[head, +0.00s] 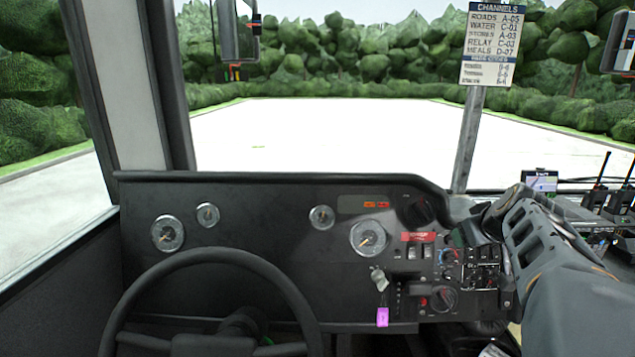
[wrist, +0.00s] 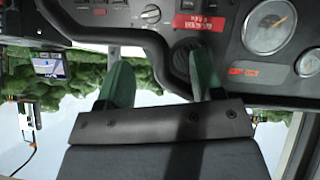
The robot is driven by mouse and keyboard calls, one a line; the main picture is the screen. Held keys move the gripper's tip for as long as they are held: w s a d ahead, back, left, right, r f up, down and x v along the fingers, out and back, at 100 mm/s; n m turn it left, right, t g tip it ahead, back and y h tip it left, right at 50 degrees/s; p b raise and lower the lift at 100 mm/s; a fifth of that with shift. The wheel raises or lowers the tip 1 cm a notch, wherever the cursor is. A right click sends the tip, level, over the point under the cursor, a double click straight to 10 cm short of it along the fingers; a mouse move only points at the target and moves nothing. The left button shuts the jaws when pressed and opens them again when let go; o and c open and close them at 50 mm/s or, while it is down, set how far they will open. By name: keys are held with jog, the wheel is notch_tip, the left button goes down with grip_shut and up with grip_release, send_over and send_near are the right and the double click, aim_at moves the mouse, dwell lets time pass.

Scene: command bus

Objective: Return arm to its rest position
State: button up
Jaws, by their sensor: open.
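My gripper (wrist: 162,82) shows in the wrist view with its two green fingers apart and nothing between them. That view is upside down. The fingers are near the dashboard's edge, with windscreen and greenery behind; I cannot tell how far off the panel is. In the head view my arm (head: 570,265) reaches in from the lower right, over the right end of the dashboard (head: 270,225).
The steering wheel (head: 205,258) stands at lower left. A key with a pink tag (head: 382,317) hangs from the panel, beside switches and knobs. A post with a channels sign (head: 491,45) rises behind the dash. Radios (head: 620,200) and a small screen (head: 540,181) are at right.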

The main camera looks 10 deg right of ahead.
jog(key=s+a+r+g+y+p, duration=0.1)
jog(key=s+a+r+p, duration=0.15)
jog(key=a+p, duration=0.4)
jog(key=s+a+r+g+y+p, duration=0.1)
jog(key=s+a+r+g+p, duration=0.15)
jog(key=a+p, duration=0.4)
jog(key=s+a+g+p, duration=0.2)
jog(key=s+a+p, duration=0.5)
jog(key=s+a, duration=0.2)
jog(key=shift+s+a, duration=0.3)
jog(key=shift+a, duration=0.15)
jog(key=shift+f, duration=0.1)
